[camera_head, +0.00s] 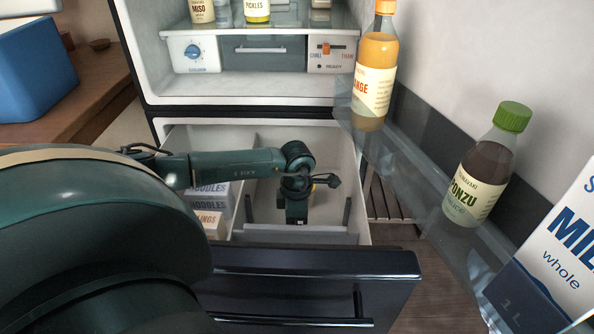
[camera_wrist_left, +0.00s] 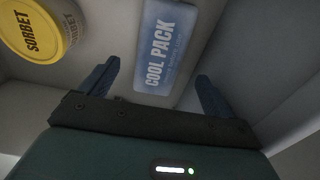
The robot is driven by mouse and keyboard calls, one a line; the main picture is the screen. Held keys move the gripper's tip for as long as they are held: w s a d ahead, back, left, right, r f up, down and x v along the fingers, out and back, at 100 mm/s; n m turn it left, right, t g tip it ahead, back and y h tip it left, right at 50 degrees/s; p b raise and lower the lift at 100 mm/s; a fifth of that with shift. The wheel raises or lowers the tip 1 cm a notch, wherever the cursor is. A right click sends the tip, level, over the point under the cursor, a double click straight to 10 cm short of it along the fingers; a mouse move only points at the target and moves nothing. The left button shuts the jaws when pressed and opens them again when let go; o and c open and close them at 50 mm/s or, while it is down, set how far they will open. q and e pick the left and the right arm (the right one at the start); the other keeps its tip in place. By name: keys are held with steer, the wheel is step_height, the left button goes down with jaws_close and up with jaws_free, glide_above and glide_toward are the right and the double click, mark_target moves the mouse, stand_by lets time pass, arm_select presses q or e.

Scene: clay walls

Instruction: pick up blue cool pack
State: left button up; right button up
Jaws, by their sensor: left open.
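The blue cool pack (camera_wrist_left: 167,42) lies inside the freezer drawer, with its label facing the left wrist camera. In the head view I cannot make it out; my left arm is in the way. My left gripper (camera_wrist_left: 157,70) is open, with its two fingers apart and nothing held. The pack lies ahead, between the lines of the fingers and closer to the middle of the gap. I cannot tell how far it is from the fingertips. In the head view my left gripper (camera_head: 297,213) points down into the drawer. My right gripper is not in view.
The pulled-out freezer drawer (camera_head: 345,160) has walls close around my gripper. A yellow sorbet tub (camera_wrist_left: 38,28) is left of the pack in the wrist view. Noodle boxes (camera_head: 209,200) stand at the drawer's left. The open door holds orange (camera_head: 375,75) and ponzu (camera_head: 480,175) bottles and milk (camera_head: 560,255).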

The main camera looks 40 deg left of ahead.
arm_select(q)
step_height(320, 180, down, 5)
steer(key=shift+f+b, duration=0.1)
steer(key=shift+b, duration=0.75)
steer(key=shift+c, duration=0.2)
steer(key=c, duration=1.2)
